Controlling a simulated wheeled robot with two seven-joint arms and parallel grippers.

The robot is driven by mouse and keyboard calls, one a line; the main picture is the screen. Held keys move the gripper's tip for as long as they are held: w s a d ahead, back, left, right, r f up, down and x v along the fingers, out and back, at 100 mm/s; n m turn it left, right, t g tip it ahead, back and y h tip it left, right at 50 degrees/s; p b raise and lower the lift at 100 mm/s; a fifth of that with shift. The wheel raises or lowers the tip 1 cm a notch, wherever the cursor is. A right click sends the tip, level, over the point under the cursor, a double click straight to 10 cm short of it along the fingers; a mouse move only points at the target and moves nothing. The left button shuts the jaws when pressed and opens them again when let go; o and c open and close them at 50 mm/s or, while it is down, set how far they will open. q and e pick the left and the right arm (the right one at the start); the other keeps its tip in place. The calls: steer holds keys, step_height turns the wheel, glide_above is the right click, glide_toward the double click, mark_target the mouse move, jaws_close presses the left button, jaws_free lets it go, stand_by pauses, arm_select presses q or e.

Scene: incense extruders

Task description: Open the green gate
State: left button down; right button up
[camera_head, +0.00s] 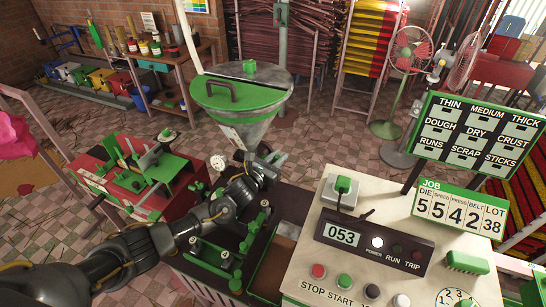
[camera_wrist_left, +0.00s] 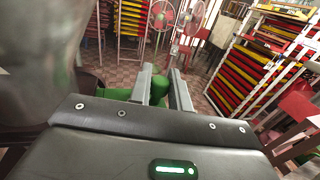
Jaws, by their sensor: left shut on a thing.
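My left gripper (camera_head: 268,163) is just below the cone of the steel hopper (camera_head: 240,130), its arm coming in from the lower left. In the left wrist view its two fingers (camera_wrist_left: 163,90) stand on either side of a green piece (camera_wrist_left: 161,83), which I take as the green gate's grip, and are shut on it. In the head view the gripper and hopper hide this piece. How far the gate is open cannot be told. The grey hopper body (camera_wrist_left: 45,50) fills the upper left of the wrist view. My right gripper is not in view.
A control panel (camera_head: 368,245) reading 053 stands right of the arm, with a job board (camera_head: 460,210) behind it. A red machine (camera_head: 140,175) with green parts stands at left. The hopper has a green lid (camera_head: 238,93). Drying racks and fans (camera_head: 410,50) stand farther back.

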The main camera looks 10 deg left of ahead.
arm_select(q)
steer(key=d, duration=0.3)
steer(key=shift+s+d, duration=0.15)
steer(key=shift+s, duration=0.15)
steer(key=c, duration=1.4)
jaws_free()
steer(key=shift+o, duration=0.2)
steer(key=b+v, duration=0.2)
steer(key=v, duration=0.9)
steer(key=shift+b, duration=0.3)
